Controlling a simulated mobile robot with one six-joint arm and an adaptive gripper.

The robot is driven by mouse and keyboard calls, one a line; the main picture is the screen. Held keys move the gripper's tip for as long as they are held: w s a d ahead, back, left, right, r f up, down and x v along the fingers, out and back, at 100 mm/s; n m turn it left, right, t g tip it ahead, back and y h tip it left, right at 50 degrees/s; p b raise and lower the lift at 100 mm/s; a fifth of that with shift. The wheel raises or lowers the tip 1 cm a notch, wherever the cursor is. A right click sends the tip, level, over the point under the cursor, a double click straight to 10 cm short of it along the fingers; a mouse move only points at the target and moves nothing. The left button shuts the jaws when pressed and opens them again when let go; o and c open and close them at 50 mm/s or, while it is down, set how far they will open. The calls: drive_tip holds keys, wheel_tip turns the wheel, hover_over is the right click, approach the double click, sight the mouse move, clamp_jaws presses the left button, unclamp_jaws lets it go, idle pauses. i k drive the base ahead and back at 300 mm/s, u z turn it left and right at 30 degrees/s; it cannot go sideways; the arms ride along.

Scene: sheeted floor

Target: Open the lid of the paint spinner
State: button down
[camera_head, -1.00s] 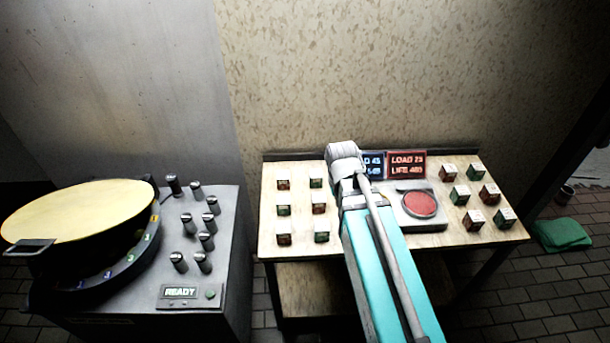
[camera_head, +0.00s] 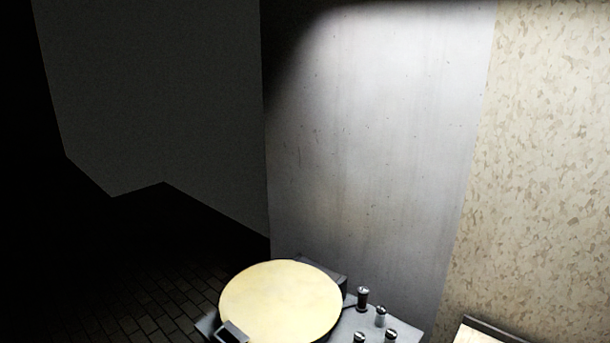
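The paint spinner's round cream lid (camera_head: 284,302) is at the bottom centre of the head view. It lies flat and looks closed over the spinner. A dark handle (camera_head: 232,332) sits on the lid's front left rim. The spinner's grey body (camera_head: 398,308) shows to the right of the lid, and its lower part is cut off by the picture's bottom edge. My gripper and arm are not in this view.
A grey wall (camera_head: 375,150) stands behind. Dark brick floor (camera_head: 150,300) lies open at left.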

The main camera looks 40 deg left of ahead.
sight(276, 301)
drive_tip(key=z, duration=1)
drive_tip(key=k, duration=1.3)
drive_tip(key=u, duration=1.6)
